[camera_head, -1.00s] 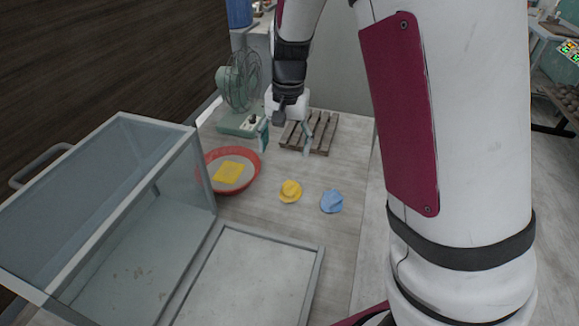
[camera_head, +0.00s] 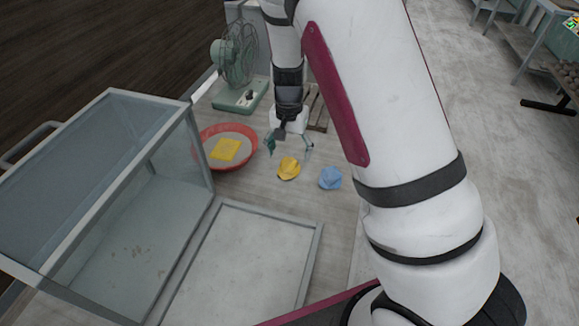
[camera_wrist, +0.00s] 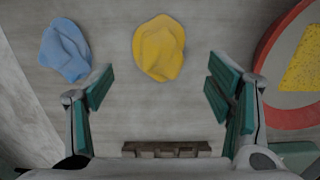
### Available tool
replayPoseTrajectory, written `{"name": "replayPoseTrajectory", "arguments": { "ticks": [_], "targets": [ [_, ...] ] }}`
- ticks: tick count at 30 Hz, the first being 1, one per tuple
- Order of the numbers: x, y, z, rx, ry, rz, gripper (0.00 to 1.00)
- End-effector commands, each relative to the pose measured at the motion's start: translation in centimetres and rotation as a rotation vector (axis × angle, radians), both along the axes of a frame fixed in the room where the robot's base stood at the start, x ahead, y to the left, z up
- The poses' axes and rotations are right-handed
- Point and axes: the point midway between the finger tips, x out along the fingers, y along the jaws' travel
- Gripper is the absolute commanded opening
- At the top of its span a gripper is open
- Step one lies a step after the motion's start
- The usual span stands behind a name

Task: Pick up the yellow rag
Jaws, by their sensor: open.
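The yellow rag (camera_head: 289,168) lies crumpled on the table, between the red basin and a blue rag. It also shows in the wrist view (camera_wrist: 159,48), centred between and beyond my fingertips. My gripper (camera_head: 289,147) is open and empty, with its fingers apart just behind and above the yellow rag. In the wrist view, the teal finger pads of my gripper (camera_wrist: 160,88) stand wide on either side of the rag's line, not touching it.
A blue rag (camera_head: 330,178) lies right of the yellow one. A red basin (camera_head: 250,155) holds a flat yellow piece (camera_head: 226,149). A green fan (camera_head: 238,70) and a wooden pallet (camera_head: 318,112) stand behind. A glass case (camera_head: 150,215) and a framed panel (camera_head: 245,265) are in front.

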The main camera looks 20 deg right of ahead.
Motion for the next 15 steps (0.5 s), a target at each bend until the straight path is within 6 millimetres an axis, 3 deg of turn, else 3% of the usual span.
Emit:
{"name": "replayPoseTrajectory", "arguments": {
  "ticks": [9, 15],
  "targets": [
    [-0.4, 0.0, -4.2, 0.0, 0.003, 0.0, 0.74],
    [-0.4, 0.1, -4.9, 0.0, 0.0, 0.001, 0.74]
  ]
}}
